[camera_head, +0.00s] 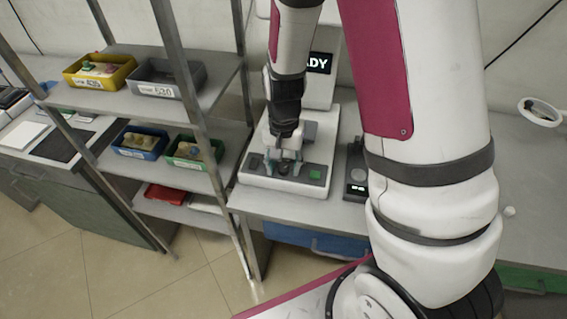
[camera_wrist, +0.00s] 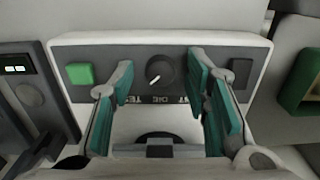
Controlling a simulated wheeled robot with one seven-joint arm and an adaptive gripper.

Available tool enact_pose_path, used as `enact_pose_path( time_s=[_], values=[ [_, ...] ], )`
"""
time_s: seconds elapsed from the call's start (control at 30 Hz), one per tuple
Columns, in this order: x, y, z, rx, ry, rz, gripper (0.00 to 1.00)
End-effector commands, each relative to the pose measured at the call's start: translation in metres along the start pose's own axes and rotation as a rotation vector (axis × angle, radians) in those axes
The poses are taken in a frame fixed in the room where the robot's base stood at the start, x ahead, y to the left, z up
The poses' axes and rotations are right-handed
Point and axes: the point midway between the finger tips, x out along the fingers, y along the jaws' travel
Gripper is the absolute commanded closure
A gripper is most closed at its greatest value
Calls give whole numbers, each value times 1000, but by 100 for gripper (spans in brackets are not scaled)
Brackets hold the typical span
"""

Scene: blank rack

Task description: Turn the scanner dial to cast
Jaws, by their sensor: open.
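The scanner (camera_head: 322,127) is a white machine on the bench with a dark screen (camera_head: 318,63) ending in "ADY". Its front panel carries a round black dial (camera_wrist: 160,71) with a white pointer mark, seen between my fingers in the wrist view. The pointer slants toward the lower left in that view. In the head view my gripper (camera_head: 283,157) is over the front panel.
A green button (camera_wrist: 79,74) and a dark switch (camera_wrist: 240,73) flank the dial on the panel. A small dark device (camera_head: 356,178) stands right of the scanner. A metal rack (camera_head: 222,76) with yellow, grey, blue and green bins stands close on the left.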

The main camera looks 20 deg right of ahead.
Motion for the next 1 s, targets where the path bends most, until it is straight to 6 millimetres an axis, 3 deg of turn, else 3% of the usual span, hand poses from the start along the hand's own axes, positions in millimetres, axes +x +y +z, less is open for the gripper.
enact_pose_path(
  time_s=[0.13, 0.33, 0.67, 1.0],
  values=[
    [0, 0, 0, 0, 0, 0, 57],
    [0, 0, 0, 0, 0, 0, 100],
    [0, 0, 0, -20, 0, -1, 100],
    [-1, 0, 0, -209, 0, -1, 100]
  ],
)
